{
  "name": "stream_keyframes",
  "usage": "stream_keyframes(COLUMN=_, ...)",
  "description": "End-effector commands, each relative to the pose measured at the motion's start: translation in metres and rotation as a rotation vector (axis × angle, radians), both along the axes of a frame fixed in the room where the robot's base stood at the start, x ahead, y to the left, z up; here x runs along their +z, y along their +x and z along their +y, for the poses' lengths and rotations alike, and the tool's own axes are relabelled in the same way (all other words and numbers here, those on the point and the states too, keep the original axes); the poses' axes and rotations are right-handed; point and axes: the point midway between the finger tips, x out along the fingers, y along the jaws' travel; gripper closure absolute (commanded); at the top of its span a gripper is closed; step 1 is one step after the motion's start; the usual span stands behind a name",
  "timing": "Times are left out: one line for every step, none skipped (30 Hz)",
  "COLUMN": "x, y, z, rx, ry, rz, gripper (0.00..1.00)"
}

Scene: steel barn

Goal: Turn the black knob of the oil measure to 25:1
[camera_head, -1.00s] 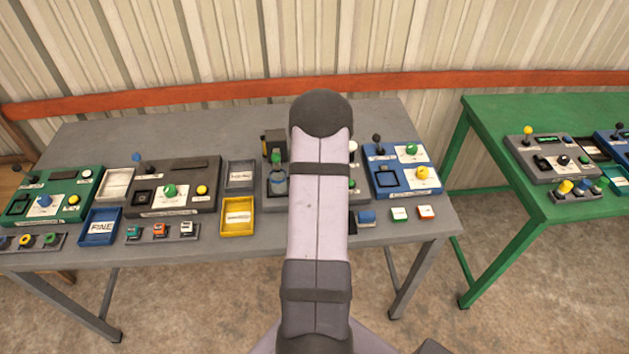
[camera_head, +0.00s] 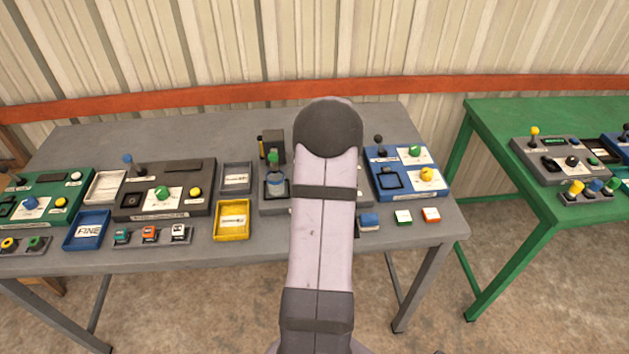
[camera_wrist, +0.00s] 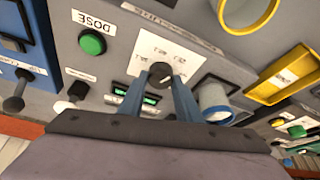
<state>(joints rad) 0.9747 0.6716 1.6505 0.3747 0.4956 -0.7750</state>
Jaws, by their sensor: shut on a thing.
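The oil measure is a grey panel box (camera_head: 268,203) on the grey table, mostly hidden behind my arm in the head view. In the wrist view its grey face (camera_wrist: 110,52) fills the middle. The black knob (camera_wrist: 160,72) sits on a white dial plate (camera_wrist: 150,45) with several small ratio labels. I cannot read which label the knob points at. My gripper (camera_wrist: 158,80) has its two blue-grey fingers on either side of the knob and is shut on it. The head view hides the gripper and knob. A green DOSE button (camera_wrist: 92,42) and a lit green display (camera_wrist: 135,94) are nearby.
A clear cup with a blue rim (camera_wrist: 214,102) stands close beside the right finger in the wrist view. A yellow tray (camera_head: 232,234) and a blue panel box (camera_head: 395,190) flank the measure. Small blocks (camera_head: 403,217) lie at the table's front right.

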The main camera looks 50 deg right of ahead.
Motion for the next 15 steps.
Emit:
stream_keyframes(x=0.0009, y=0.0000, z=-0.0008, rx=-0.001, ry=-0.002, rz=0.000, gripper=0.92)
stream_keyframes(x=0.0009, y=0.0000, z=-0.0008, rx=-0.001, ry=-0.002, rz=0.000, gripper=0.92)
stream_keyframes(x=0.0009, y=0.0000, z=-0.0008, rx=-0.001, ry=-0.002, rz=0.000, gripper=0.67)
stream_keyframes(x=0.0009, y=0.0000, z=-0.0007, rx=0.000, ry=-0.001, rz=0.000, gripper=0.60)
stream_keyframes(x=0.0009, y=0.0000, z=-0.0007, rx=0.000, ry=-0.001, rz=0.000, gripper=0.53)
stream_keyframes(x=0.0008, y=0.0000, z=-0.0007, rx=0.000, ry=-0.001, rz=0.000, gripper=0.51)
stream_keyframes(x=0.0008, y=0.0000, z=-0.0006, rx=0.000, ry=-0.001, rz=0.000, gripper=0.51)
stream_keyframes(x=0.0007, y=0.0000, z=-0.0006, rx=0.000, ry=-0.001, rz=0.000, gripper=0.51)
stream_keyframes(x=0.0005, y=0.0000, z=-0.0005, rx=0.000, ry=-0.001, rz=0.000, gripper=0.51)
stream_keyframes(x=0.0005, y=0.0000, z=-0.0005, rx=0.000, ry=-0.001, rz=0.000, gripper=0.51)
stream_keyframes(x=0.0004, y=0.0000, z=-0.0003, rx=-0.001, ry=-0.001, rz=-0.001, gripper=0.51)
stream_keyframes(x=0.0004, y=0.0000, z=-0.0003, rx=-0.001, ry=-0.001, rz=-0.001, gripper=0.51)
stream_keyframes(x=0.0004, y=0.0000, z=-0.0003, rx=-0.001, ry=0.000, rz=0.000, gripper=0.51)
stream_keyframes(x=0.0004, y=-0.0001, z=-0.0002, rx=-0.001, ry=0.000, rz=0.000, gripper=0.51)
stream_keyframes(x=0.0009, y=-0.0002, z=-0.0001, rx=-0.001, ry=-0.001, rz=-0.001, gripper=0.51)
